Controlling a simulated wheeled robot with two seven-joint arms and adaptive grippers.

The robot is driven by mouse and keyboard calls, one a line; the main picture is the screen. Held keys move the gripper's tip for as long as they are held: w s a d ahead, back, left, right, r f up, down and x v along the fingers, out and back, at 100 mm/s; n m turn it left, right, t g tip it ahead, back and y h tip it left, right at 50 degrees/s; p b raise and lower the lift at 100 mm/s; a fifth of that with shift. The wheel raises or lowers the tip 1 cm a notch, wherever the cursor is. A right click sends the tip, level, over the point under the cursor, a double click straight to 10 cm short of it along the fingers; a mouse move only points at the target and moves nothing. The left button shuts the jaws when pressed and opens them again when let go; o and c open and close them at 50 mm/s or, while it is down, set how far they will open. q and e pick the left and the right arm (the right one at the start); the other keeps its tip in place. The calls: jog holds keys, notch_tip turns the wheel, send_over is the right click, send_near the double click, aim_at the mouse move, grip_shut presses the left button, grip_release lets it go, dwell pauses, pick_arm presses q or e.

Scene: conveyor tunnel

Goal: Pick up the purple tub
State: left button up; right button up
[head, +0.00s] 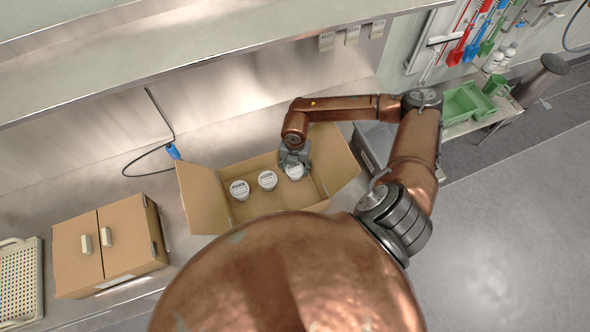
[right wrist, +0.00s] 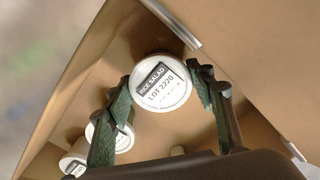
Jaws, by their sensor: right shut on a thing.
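Three white-lidded tubs stand in a row in the open cardboard box (head: 203,199): a left one (head: 239,190), a middle one (head: 267,180) and a right one (head: 295,172). No purple shows on any of them; their sides are mostly hidden. My right gripper (head: 294,160) reaches down into the box and is shut on the right tub. In the right wrist view the gripper (right wrist: 160,92) has its green-padded fingers on either side of this tub's lid (right wrist: 160,82), labelled "RICE SALAD LOT 2220". My left gripper is not in view.
The box's flaps stand open at both ends. A closed cardboard box (head: 80,256) and a white perforated tray (head: 18,283) lie to the left on the steel bench. A steel shelf (head: 190,45) overhangs the back. Green trays (head: 466,103) stand at the right.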

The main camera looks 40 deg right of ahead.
jog(key=shift+r+b, duration=0.35)
jog(key=shift+r, duration=0.3)
jog(key=s+a+r+b, duration=0.2)
jog(key=a+r, duration=0.3)
jog(key=a, duration=0.1)
jog(key=s+a+r+b, duration=0.1)
jog(key=s+a+r, duration=0.2)
jog(key=a+r, duration=0.3)
jog(key=shift+s+a+r+b, duration=0.3)
jog(key=shift+a+b, duration=0.1)
jog(key=shift+a, duration=0.05)
jog(key=o, duration=0.6)
jog(key=c, duration=1)
